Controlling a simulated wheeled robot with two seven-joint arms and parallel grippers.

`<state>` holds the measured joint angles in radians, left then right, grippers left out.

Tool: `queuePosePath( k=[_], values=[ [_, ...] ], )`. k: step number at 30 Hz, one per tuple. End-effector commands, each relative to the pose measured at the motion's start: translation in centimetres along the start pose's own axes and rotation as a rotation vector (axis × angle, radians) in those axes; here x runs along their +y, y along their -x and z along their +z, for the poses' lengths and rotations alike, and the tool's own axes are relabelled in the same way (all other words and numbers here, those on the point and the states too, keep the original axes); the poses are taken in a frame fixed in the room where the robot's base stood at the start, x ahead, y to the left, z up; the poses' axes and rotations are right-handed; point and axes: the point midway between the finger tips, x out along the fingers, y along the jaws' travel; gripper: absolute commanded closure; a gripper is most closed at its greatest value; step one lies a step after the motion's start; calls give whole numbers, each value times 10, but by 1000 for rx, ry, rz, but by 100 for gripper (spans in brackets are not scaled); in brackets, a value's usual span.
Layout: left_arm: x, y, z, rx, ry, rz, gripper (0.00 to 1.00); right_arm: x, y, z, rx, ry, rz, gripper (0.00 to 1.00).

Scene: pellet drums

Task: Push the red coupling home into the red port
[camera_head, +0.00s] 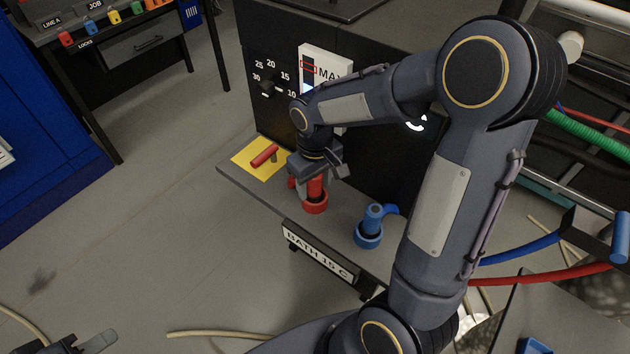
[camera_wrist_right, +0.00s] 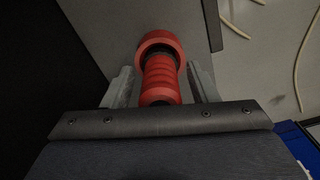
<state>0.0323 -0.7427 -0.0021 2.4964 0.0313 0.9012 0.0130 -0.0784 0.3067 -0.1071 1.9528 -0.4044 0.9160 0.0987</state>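The red coupling (camera_head: 316,187) stands upright at the red port (camera_head: 316,206), a red ring on the grey shelf. In the right wrist view the ribbed coupling (camera_wrist_right: 160,76) lines up with the port ring (camera_wrist_right: 160,41). I cannot tell how deep it sits. My right gripper (camera_head: 322,172) is over the coupling, with one finger on each side. In the wrist view narrow gaps show between the fingers and the coupling, so the gripper (camera_wrist_right: 161,84) looks open around it. My left gripper (camera_head: 88,343) is partly in view at the bottom left, cut off by the edge.
A blue coupling (camera_head: 374,214) stands in a blue port (camera_head: 368,240) to the right. A red lever (camera_head: 264,156) lies on a yellow plate (camera_head: 250,168) to the left. The black panel with a dial (camera_head: 268,88) rises behind. Open floor lies left of the shelf.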

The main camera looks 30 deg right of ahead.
Motion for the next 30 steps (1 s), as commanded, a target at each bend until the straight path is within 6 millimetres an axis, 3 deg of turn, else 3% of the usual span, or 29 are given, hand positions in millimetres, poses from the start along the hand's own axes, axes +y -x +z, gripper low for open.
queuePosePath(
  k=[6, 11, 24, 30],
  values=[
    [0, 1, 0, 0, 0, 0, 64, 0, 2, 0, 0, 0, 0, 47],
    [2, 4, -2, 0, 0, 0, 64, 0, 16, -1, 5, 0, 0, 47],
    [5, 10, -5, 0, 0, 0, 64, 0, 105, -1, 4, 1, 0, 47],
    [5, 11, -6, 0, 0, 0, 64, 0, 124, 1, 3, -2, -2, 47]
  ],
)
